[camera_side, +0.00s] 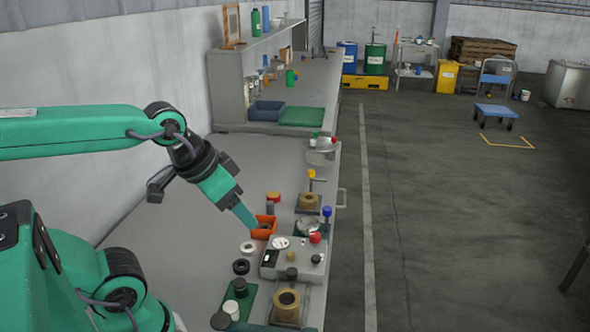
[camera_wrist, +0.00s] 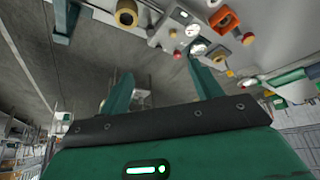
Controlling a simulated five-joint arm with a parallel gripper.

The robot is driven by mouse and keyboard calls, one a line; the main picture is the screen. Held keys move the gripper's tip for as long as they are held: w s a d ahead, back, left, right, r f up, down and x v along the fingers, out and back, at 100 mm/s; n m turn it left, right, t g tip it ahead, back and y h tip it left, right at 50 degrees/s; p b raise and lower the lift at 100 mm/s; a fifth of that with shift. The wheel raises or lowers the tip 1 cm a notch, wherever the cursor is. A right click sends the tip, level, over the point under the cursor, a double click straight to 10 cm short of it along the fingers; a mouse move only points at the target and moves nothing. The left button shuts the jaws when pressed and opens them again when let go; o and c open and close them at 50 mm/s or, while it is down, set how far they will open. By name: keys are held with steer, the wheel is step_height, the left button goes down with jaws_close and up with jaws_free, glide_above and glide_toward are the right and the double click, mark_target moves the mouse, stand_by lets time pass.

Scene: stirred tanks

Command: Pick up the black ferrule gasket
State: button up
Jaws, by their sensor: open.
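The black ferrule gasket (camera_side: 241,266) is a small dark ring lying flat on the grey bench in the side view, just in front of a white ring (camera_side: 248,248). I cannot pick the gasket out surely in the wrist view. My gripper (camera_side: 250,224) points down and right, its fingertips at the orange bin (camera_side: 264,232), farther back along the bench than the gasket; whether they are over or beside the bin I cannot tell. In the wrist view my gripper (camera_wrist: 160,68) has its two fingers spread, with nothing between them.
A grey box with a dial (camera_side: 292,257) stands right of the gasket. A brass cylinder (camera_side: 287,303) and a green mat (camera_side: 238,299) with a dark-topped jar and a white jar are in front. The bench left of the gasket is clear.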

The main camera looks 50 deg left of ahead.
steer(key=n+g, duration=0.6)
steer(key=n, duration=0.7)
glide_above(241, 264)
step_height(241, 264, down, 17)
steer(key=shift+s+d+r, duration=0.1)
steer(key=shift+s, duration=0.05)
steer(key=shift+f, duration=1.25)
steer(key=shift+f, duration=0.1)
steer(key=shift+m, duration=0.3)
steer(key=shift+f, duration=2.5)
